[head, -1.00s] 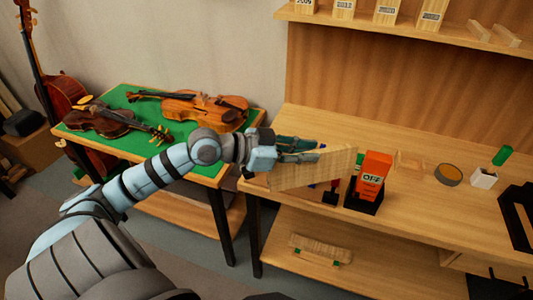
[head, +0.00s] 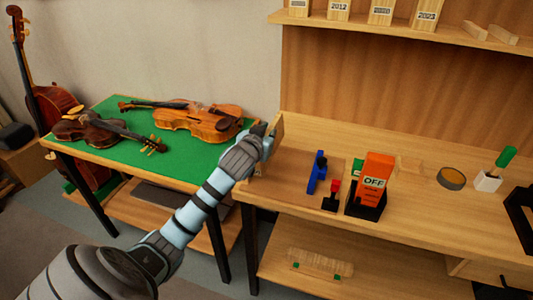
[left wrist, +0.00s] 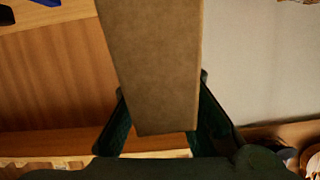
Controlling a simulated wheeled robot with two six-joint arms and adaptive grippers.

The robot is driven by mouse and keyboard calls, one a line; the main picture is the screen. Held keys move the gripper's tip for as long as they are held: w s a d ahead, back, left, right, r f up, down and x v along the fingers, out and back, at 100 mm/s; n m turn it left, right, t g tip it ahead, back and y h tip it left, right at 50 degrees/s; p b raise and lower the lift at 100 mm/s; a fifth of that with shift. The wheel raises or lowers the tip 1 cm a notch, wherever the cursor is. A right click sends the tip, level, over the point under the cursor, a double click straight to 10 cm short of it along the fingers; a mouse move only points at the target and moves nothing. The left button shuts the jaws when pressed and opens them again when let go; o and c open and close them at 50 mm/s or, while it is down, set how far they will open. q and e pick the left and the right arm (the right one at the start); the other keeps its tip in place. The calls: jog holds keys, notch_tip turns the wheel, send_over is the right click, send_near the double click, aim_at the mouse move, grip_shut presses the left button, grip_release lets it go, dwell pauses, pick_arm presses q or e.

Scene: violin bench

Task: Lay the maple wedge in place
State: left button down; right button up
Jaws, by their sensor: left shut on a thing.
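The maple wedge (head: 277,130) is a pale wood piece, seen almost edge-on above the left end of the workbench in the head view. My left gripper (head: 270,147) is shut on it; the fingers are mostly hidden behind my wrist. In the left wrist view the wedge (left wrist: 150,65) stands out as a broad tan slab between the two dark fingers of my gripper (left wrist: 162,118). Whether the wedge touches the bench cannot be told. My right gripper is not in view.
The workbench (head: 420,215) bears a blue clamp (head: 317,172), a small red-topped tool (head: 333,195), an orange OFF box (head: 372,180), a round tin (head: 451,178) and a green-handled brush (head: 505,158). Violins lie on the green table (head: 195,155). A wood piece (head: 318,262) lies on the lower shelf.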

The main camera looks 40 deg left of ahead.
pick_arm(q)
notch_tip(320, 180, down, 5)
jog(key=shift+f+b, duration=0.1)
jog(key=shift+b, duration=0.45)
jog(key=c, duration=1.6)
grip_release()
jog(key=shift+o, duration=0.2)
jog(key=p+v, duration=0.2)
jog(key=v, duration=1)
